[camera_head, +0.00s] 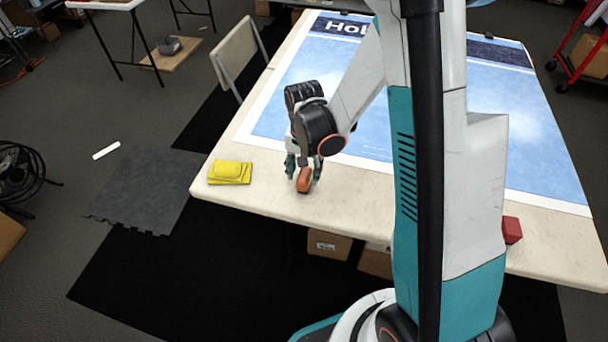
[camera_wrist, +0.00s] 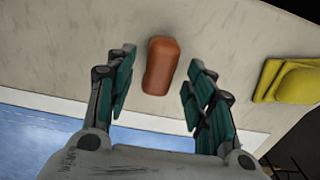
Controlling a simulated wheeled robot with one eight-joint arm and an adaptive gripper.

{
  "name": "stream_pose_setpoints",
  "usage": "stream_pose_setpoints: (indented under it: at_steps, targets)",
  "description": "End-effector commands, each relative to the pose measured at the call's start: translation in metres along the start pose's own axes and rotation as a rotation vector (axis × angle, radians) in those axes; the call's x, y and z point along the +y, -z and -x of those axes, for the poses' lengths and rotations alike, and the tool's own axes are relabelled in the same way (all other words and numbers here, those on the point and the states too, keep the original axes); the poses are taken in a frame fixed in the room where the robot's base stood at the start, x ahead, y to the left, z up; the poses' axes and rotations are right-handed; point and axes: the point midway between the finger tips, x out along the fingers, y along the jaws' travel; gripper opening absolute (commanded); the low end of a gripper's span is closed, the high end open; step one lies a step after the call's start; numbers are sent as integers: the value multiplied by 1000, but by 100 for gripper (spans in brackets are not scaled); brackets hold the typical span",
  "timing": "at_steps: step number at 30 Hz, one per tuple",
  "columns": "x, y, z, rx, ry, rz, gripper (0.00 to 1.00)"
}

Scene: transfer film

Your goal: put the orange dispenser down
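The orange dispenser (camera_head: 303,181) is a small rounded block near the front edge of the table (camera_head: 350,195). In the wrist view the dispenser (camera_wrist: 160,66) lies between my gripper's two teal fingers, with a visible gap on each side. It appears to rest on the pale tabletop. My gripper (camera_head: 304,172) points down over it and is open; in the wrist view the gripper's fingers (camera_wrist: 162,62) are spread apart. In the head view the upper part of the dispenser is partly hidden by my gripper.
A yellow folded item (camera_head: 230,172) lies left of the dispenser, near the table's left corner. A large blue printed sheet (camera_head: 300,100) covers much of the table behind. A red block (camera_head: 512,230) sits at the front right. Bare tabletop surrounds the dispenser.

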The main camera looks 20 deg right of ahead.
Motion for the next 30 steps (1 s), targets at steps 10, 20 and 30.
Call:
stream_pose_setpoints:
  at_steps: [10, 20, 30]
  targets:
    - [0, 0, 60, 0, 0, 0, 49]
    - [5, -6, 99, 45, 31, 54, 49]
    - [26, -36, 186, 209, 116, 239, 49]
